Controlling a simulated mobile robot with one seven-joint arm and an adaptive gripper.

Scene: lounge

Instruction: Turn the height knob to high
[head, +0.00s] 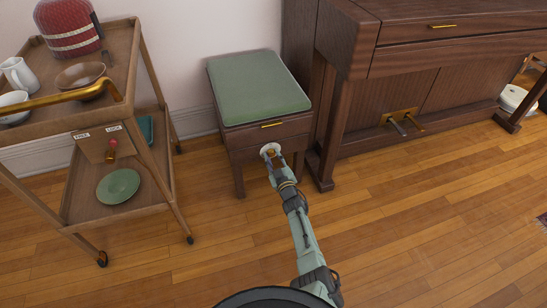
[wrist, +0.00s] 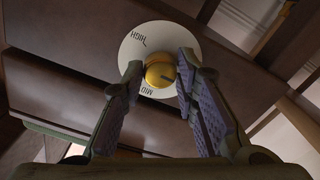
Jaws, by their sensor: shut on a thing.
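The height knob (wrist: 158,72) is round and yellow, on a white dial (wrist: 150,32) marked HIGH and MID. In the head view, the dial (head: 268,148) is on the front of the wooden piano stool (head: 256,134) with a green cushion, below a gold handle. My gripper (wrist: 160,66) has its fingers on either side of the knob and is shut on it; my gripper also shows at the dial in the head view (head: 273,156). A dark mark shows on the knob, but I cannot tell which label it points to. The rest of the dial is hidden by the fingers.
A wooden piano (head: 345,85) with gold pedals stands close to the stool's right. The floor (head: 420,220) in front is clear.

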